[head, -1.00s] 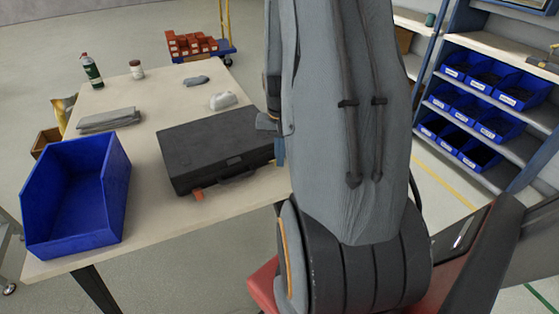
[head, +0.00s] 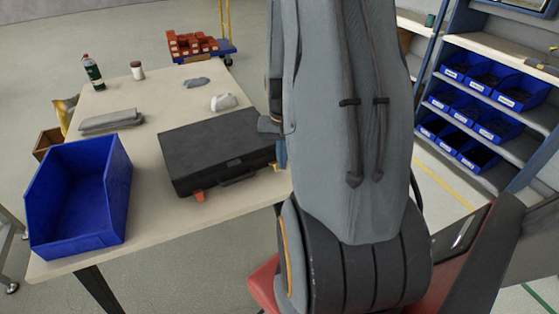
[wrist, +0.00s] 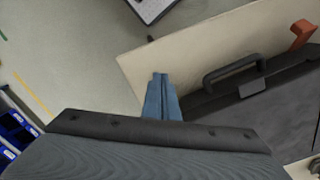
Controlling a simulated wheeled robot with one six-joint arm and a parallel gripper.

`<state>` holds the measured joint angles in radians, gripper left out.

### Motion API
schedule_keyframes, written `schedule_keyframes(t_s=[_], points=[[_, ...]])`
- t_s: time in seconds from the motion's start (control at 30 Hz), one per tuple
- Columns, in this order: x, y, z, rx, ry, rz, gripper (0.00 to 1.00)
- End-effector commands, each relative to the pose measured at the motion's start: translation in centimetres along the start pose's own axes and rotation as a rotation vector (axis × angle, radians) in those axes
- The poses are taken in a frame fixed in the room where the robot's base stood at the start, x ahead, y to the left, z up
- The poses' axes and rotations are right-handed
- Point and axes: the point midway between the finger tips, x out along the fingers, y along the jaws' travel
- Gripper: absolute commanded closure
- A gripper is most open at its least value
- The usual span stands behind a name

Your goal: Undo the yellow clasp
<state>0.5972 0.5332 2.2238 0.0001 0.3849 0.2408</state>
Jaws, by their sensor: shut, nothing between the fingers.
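A closed black case (head: 215,150) lies on the table, with its handle (head: 238,177) on the near side. A small yellow spot, which looks like the yellow clasp (head: 273,167), shows at the case's near right corner. An orange clasp (head: 199,195) juts out at the left of the handle; it also shows in the wrist view (wrist: 302,34). My gripper (head: 281,155) is beside the right end of the case, partly hidden by my arm. In the wrist view its blue fingers (wrist: 160,80) are together and empty. I cannot make out the yellow clasp there.
A blue bin (head: 80,195) stands at the table's front left. A grey cloth (head: 110,120), a bottle (head: 93,72), a small jar (head: 137,70) and a white object (head: 223,102) lie or stand farther back. Shelves with blue bins (head: 485,100) are at the right.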

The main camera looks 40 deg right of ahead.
Motion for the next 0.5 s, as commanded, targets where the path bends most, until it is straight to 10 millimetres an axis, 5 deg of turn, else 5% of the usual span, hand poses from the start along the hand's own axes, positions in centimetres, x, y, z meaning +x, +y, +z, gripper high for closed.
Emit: schedule_keyframes(t_s=[0.5], points=[[-2.2,0.2,0.4,-0.001,0.000,0.000,1.00]])
